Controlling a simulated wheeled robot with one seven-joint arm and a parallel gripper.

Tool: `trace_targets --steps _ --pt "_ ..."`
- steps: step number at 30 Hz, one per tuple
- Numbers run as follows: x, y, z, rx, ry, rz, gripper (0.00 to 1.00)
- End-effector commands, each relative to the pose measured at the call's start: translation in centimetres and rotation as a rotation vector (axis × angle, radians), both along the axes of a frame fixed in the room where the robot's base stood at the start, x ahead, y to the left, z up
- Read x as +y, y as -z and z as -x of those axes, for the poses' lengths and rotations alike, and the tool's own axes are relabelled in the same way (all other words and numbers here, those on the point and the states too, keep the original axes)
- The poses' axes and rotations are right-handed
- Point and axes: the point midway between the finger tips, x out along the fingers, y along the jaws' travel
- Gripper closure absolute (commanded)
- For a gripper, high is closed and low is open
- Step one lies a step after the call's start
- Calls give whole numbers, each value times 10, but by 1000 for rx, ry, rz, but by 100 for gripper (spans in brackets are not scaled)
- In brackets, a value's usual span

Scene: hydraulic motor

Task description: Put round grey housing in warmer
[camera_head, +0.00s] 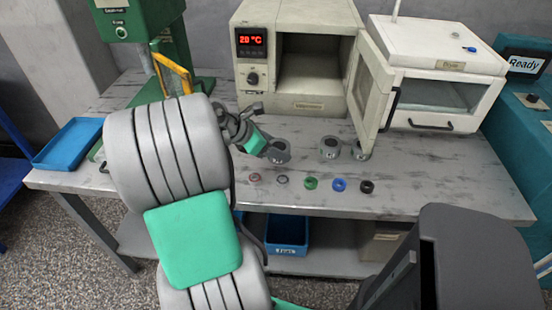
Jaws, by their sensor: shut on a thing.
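The warmer (297,14) is a cream box at the back of the table with a red 20 °C display. Its door (370,95) stands open to the right, and its chamber (310,68) looks empty. My gripper (267,149) is in front of the warmer's left part, shut on a round grey housing (281,154) at or just above the table; I cannot tell which. Two more round grey housings stand to the right, one in the open (330,150) and one partly hidden by the door (360,152).
Several small coloured rings, among them a green one (311,183) and a blue one (339,185), lie in a row along the table's front. A white dryer (440,60) stands right, a green press (160,20) left, and a blue tray (70,142) far left.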

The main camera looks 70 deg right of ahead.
Motion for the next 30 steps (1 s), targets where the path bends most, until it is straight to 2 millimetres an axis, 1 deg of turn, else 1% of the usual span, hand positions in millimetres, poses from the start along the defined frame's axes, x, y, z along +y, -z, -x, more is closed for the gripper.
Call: trace_targets --steps 4,6,8,18,19,27,30 --pt "-10 17 -3 0 1 2 100" --pt "-9 33 -3 1 0 -1 100" --pt "-9 40 -3 1 1 2 100" --pt "-9 42 -4 -1 0 3 100" --pt "-9 43 -4 -1 0 1 39" --pt "-9 43 -4 0 0 2 18" --pt "-9 43 -4 0 0 2 18"
